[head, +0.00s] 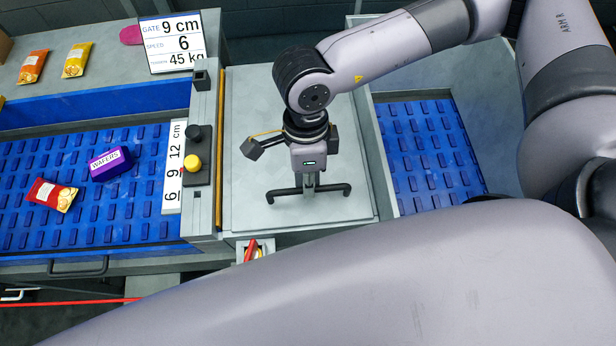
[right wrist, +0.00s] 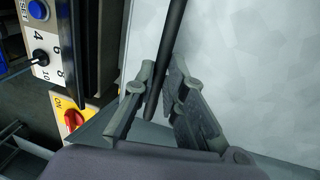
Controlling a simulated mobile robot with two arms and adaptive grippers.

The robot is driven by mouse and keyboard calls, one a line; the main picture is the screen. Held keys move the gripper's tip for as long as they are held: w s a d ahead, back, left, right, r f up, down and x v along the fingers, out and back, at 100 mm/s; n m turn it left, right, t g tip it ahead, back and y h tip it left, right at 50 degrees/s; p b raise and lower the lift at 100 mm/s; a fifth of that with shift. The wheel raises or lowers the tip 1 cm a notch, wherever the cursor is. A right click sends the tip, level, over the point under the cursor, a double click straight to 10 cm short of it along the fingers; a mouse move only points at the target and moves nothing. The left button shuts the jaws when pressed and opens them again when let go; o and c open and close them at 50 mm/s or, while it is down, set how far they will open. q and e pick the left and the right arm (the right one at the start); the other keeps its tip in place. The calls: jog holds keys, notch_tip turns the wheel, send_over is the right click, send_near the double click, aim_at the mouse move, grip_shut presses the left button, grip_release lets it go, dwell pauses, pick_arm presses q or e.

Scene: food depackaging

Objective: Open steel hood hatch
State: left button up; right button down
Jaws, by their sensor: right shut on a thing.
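The steel hood hatch (head: 250,100) is a pale grey plate in the middle of the head view, between two blue belts. It looks flat and shut. A black bar handle (head: 334,188) is near its front edge; the bar also shows in the right wrist view (right wrist: 173,40). My right gripper (head: 309,188) comes down from above onto the middle of the handle. In the right wrist view its two fingers (right wrist: 165,108) are on either side of the bar, shut on it. My left gripper is in neither view.
Left of the hatch, a blue belt (head: 110,215) carries a purple wafers box (head: 111,164) and a red snack bag (head: 52,195). A gate post with black and yellow knobs (head: 192,163) borders the hatch. A red switch (right wrist: 73,120) is close to my right gripper. Another blue belt (head: 420,150) is at right.

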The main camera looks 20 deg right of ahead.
jog(key=shift+r, duration=0.1)
dwell(0.4)
jog(key=w+d+r+p, duration=0.1)
jog(key=w+r, duration=0.4)
jog(key=r, duration=0.4)
jog(key=w+d+r+g, duration=0.1)
jog(key=w+r, duration=0.3)
jog(key=r, duration=0.6)
jog(key=shift+w+d+r+p, duration=0.2)
jog(key=shift+w+r+p, duration=0.05)
jog(key=shift+w+p, duration=0.1)
